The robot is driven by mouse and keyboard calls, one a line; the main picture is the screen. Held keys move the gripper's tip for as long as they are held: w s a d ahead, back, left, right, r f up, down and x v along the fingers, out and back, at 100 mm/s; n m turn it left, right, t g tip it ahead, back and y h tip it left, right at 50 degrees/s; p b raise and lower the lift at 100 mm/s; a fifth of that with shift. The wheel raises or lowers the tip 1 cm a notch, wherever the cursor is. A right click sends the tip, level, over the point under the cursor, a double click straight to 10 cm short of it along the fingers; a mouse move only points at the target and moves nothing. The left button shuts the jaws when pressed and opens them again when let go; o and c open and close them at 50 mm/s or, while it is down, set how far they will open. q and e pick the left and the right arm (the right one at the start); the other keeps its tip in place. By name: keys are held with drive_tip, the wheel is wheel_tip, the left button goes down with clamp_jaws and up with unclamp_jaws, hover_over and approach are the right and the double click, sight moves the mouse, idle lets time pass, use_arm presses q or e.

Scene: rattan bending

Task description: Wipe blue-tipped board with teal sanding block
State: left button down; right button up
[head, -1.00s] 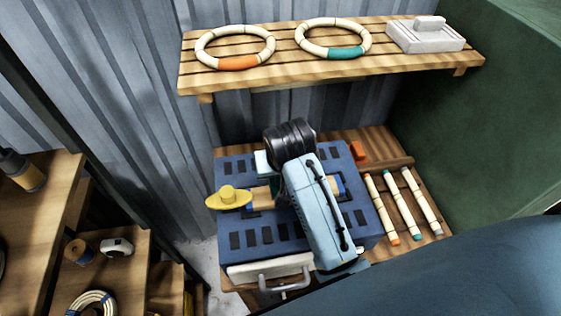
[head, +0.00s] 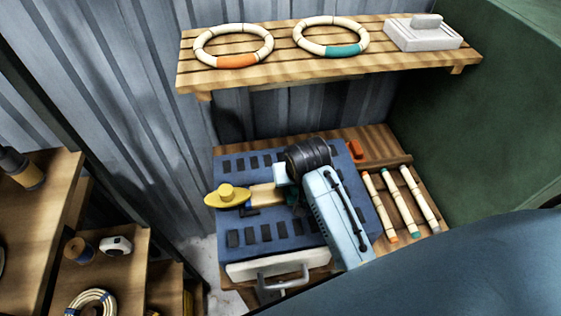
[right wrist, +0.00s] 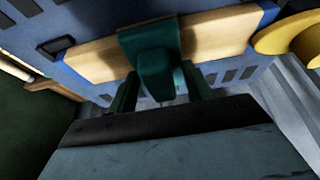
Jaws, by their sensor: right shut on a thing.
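The pale wooden board (head: 264,194) lies on the blue slotted bench top, partly hidden by my right arm in the head view. In the right wrist view the board (right wrist: 215,36) runs across the picture, with a blue tip (right wrist: 269,12) at its right end. The teal sanding block (right wrist: 150,37) sits across the board, seemingly touching its face. My right gripper (right wrist: 160,84) is shut on the block's handle, with a dark finger on each side. In the head view the block is mostly hidden by my wrist. My left gripper is not in view.
A yellow clamp knob (head: 228,195) stands at the board's left end. Orange- and teal-tipped sticks (head: 401,205) lie right of the blue bench top (head: 265,237). A shelf (head: 285,74) behind holds two rattan rings and a white box (head: 424,35). A green wall bounds the right.

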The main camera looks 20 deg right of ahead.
drive_tip(key=d, duration=0.3)
drive_tip(key=shift+s+d, duration=0.1)
drive_tip(key=shift+s, duration=0.3)
drive_tip(key=shift+a, duration=0.25)
drive_tip(key=shift+w+a, duration=0.25)
drive_tip(key=shift+a, duration=0.75)
drive_tip(key=shift+w+a, duration=0.25)
drive_tip(key=shift+a, duration=0.7)
drive_tip(key=shift+w+a, duration=0.25)
drive_tip(key=shift+a, duration=0.75)
drive_tip(key=shift+w+a+r, duration=0.1)
drive_tip(key=shift+a+r, duration=0.1)
drive_tip(key=shift+r, duration=0.4)
drive_tip(key=shift+w+a+r, duration=0.1)
drive_tip(key=shift+a+r, duration=0.05)
drive_tip(key=shift+r, duration=0.45)
drive_tip(key=shift+s+r, duration=0.15)
drive_tip(key=shift+r, duration=2.75)
